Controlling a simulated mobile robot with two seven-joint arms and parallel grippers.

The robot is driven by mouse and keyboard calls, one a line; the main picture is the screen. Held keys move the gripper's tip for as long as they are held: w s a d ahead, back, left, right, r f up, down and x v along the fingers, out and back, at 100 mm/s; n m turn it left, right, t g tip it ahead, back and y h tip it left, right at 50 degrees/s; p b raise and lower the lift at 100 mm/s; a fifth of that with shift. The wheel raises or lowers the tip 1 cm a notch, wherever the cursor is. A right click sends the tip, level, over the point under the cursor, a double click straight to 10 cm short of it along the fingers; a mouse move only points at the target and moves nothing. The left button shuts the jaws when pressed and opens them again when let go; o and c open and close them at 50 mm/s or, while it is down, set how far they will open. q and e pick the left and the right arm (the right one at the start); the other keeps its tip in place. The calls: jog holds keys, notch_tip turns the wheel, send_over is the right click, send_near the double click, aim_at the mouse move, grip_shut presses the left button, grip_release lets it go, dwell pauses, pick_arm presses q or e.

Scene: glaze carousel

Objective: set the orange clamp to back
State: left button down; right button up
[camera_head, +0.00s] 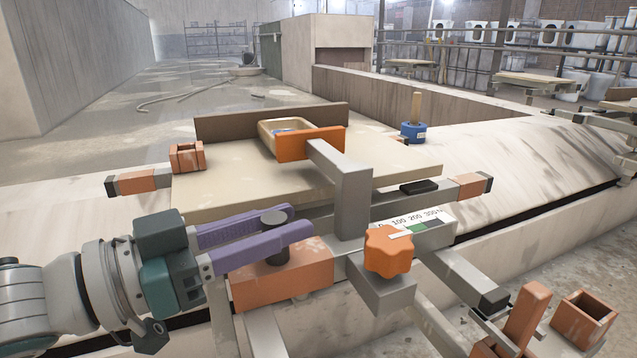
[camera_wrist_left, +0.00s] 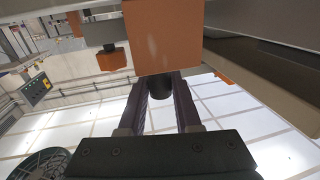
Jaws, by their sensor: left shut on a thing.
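An orange block (camera_head: 285,278) sits at the front of the fixture, with a dark upright post (camera_head: 275,240) on it; I take it to be the orange clamp. My left gripper (camera_head: 303,221) has purple fingers on either side of the post and is shut on it. The left wrist view also shows the orange block (camera_wrist_left: 172,38) and the dark post (camera_wrist_left: 161,88) between the fingers (camera_wrist_left: 162,92). The fingers partly hide the post and the block's top. My right gripper is not in view.
An orange lobed knob (camera_head: 388,251) and a grey upright arm (camera_head: 352,205) stand right of the block. An orange plate (camera_head: 310,144) presses near a tan tray (camera_head: 268,131) on the board (camera_head: 400,165). A blue-based tool (camera_head: 413,132) stands behind.

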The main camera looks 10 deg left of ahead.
pick_arm(q)
jog(key=s+d+p, duration=0.3)
jog(key=s+d, duration=0.1)
jog(key=s, duration=0.2)
jog(key=shift+s+d+p, duration=0.3)
jog(key=shift+s+d, duration=0.05)
jog(key=shift+s, duration=0.05)
jog(key=c, duration=1)
grip_release()
jog(key=shift+r, duration=0.1)
jog(key=shift+o, duration=0.5)
jog(key=shift+s+d, duration=0.1)
jog(key=shift+s, duration=0.05)
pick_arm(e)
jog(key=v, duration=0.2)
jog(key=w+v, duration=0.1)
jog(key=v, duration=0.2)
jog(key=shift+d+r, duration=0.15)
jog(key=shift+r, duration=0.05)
